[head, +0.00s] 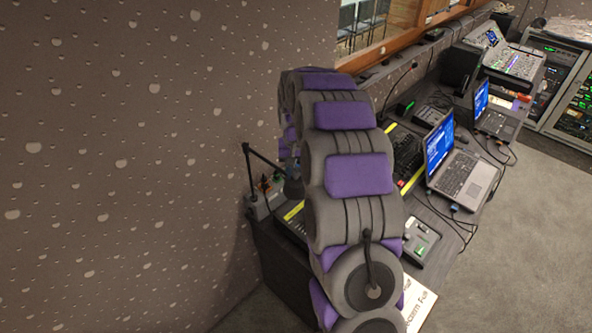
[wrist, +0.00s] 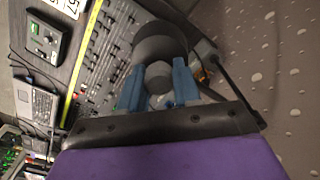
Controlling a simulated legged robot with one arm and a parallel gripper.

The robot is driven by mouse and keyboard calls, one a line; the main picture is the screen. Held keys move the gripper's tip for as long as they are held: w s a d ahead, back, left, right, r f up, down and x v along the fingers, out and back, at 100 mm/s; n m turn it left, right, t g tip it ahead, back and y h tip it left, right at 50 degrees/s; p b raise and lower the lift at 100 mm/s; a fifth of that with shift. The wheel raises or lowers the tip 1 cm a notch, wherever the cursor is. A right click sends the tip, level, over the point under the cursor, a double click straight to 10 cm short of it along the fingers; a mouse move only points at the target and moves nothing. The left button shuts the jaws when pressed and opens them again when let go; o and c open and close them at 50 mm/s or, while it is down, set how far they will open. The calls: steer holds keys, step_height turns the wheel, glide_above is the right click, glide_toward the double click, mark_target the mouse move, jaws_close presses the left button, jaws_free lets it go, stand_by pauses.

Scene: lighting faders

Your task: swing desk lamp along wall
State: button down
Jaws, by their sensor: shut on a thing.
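The desk lamp (head: 264,159) stands at the left end of the desk, close to the wall. In the head view its thin black jointed arm rises and then bends down to the right, and its far end is largely hidden behind my arm. In the wrist view the dark round lamp head (wrist: 160,42) is just ahead of my gripper (wrist: 159,75). The two blue fingers are shut on a small grey part at the back of the lamp head. The black lamp arm also shows to the right in the wrist view (wrist: 236,88). My fingers are hidden in the head view.
The speckled wall (head: 150,160) fills the left. A fader console (wrist: 108,45) lies below the lamp head. A laptop (head: 455,165), a small device (head: 422,245) and cables crowd the desk to the right. Grey carpet (head: 520,240) is open at far right.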

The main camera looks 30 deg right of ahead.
steer(key=shift+a+r, duration=0.1)
steer(key=shift+a, duration=0.15)
steer(key=shift+s+a+m, duration=0.15)
steer(key=shift+a+m, duration=0.15)
steer(key=shift+a, duration=0.1)
steer(key=a+m, duration=0.6)
steer(key=a, duration=0.7)
steer(key=w+a+m+p, duration=0.5)
steer(key=w+a+m, duration=0.3)
steer(key=a, duration=0.5)
steer(key=shift+w+a+m, duration=0.3)
steer(key=shift+w, duration=0.25)
steer(key=c, duration=0.8)
jaws_free()
